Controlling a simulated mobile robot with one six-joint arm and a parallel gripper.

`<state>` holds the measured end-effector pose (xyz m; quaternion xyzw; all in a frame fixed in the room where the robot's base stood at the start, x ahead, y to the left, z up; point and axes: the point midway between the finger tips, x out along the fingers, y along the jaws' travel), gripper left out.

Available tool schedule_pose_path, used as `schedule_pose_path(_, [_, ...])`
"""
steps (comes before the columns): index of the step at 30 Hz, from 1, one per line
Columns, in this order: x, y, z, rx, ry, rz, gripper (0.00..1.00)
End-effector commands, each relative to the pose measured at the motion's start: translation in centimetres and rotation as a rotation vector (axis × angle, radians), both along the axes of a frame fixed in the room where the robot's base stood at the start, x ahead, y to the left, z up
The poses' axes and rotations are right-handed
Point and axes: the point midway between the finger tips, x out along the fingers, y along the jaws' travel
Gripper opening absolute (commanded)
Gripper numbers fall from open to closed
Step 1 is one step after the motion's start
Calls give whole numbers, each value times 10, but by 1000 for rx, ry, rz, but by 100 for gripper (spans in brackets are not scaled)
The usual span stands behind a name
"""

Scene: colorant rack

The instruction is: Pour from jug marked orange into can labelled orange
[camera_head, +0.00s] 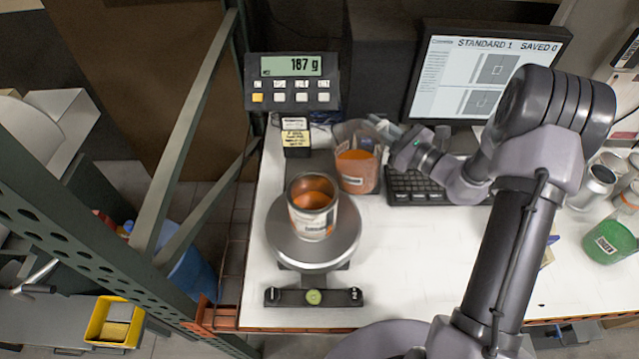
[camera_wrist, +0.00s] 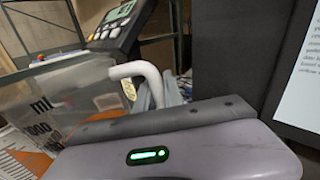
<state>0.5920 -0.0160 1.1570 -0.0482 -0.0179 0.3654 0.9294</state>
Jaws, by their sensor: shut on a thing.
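The clear jug (camera_head: 357,178) holds orange liquid and has a small pale label. My gripper (camera_head: 378,132) is shut on its handle, and the jug is behind and to the right of the can, apart from it. I cannot tell how high it is above the table. In the wrist view the jug (camera_wrist: 42,108) fills the left side, with printed volume marks and orange liquid low inside; its pale handle (camera_wrist: 140,72) is by the jaws. The open metal can (camera_head: 314,222), with orange inside and a label too small to read, stands upright on the round scale pan (camera_head: 285,250).
The scale display (camera_head: 292,66) reads 187 g. A small yellow-labelled box (camera_head: 296,142) stands behind the can. A keyboard (camera_head: 425,190) and a monitor (camera_head: 470,80) are right of the jug. A green-filled jug (camera_head: 610,242) and other containers stand far right. A green metal post is left.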

Motion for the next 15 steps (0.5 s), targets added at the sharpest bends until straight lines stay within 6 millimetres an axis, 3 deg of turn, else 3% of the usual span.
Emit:
schedule_pose_path(4, [-3, 3, 4, -52, -50, 0, 0])
schedule_pose_path(15, [-14, 16, 48, -189, -174, -1, 0])
